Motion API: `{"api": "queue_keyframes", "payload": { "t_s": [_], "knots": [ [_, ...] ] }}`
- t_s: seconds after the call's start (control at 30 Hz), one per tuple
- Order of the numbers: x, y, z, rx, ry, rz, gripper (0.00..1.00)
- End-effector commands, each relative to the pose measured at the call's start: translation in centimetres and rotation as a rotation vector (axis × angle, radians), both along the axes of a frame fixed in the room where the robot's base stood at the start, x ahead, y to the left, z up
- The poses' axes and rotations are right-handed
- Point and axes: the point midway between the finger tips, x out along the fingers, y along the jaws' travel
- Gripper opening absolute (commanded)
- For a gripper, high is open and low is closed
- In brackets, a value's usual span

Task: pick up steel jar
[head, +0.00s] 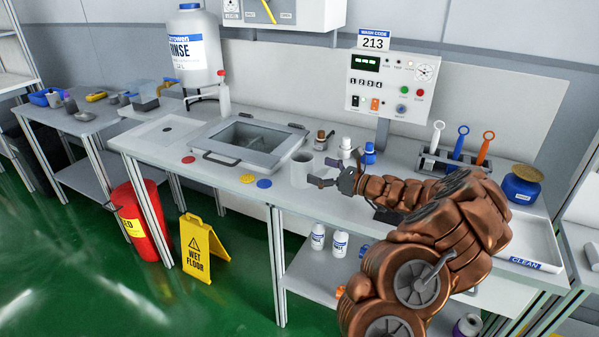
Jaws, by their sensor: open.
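A plain grey open-topped cylinder, which looks like the steel jar (301,170), stands upright on the bench, right of the sink basin. My gripper (319,172) is just to the right of it, with its fingers pointing left towards it. The fingers are apart and nothing shows between them. Whether a fingertip touches the jar cannot be told from this view.
A small brown-and-metal jar (321,140), white bottles (345,148) and a blue bottle (369,154) stand behind the gripper. The lidded sink (246,141) is to the left, with coloured discs (264,183) in front. A tool rack (457,165) and white tray (527,240) are right.

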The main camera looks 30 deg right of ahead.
Motion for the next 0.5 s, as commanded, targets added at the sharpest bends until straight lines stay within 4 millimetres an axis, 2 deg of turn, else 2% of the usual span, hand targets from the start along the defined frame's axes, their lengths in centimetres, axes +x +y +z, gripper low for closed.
{"api": "queue_keyframes", "payload": {
  "t_s": [0.27, 0.5],
  "knots": [
    [2.2, 0.8, 0.1, -0.004, -0.001, -0.001, 1.0],
    [5.3, 2.1, -0.1, -0.004, 0.001, 0.003, 1.0]
  ]
}}
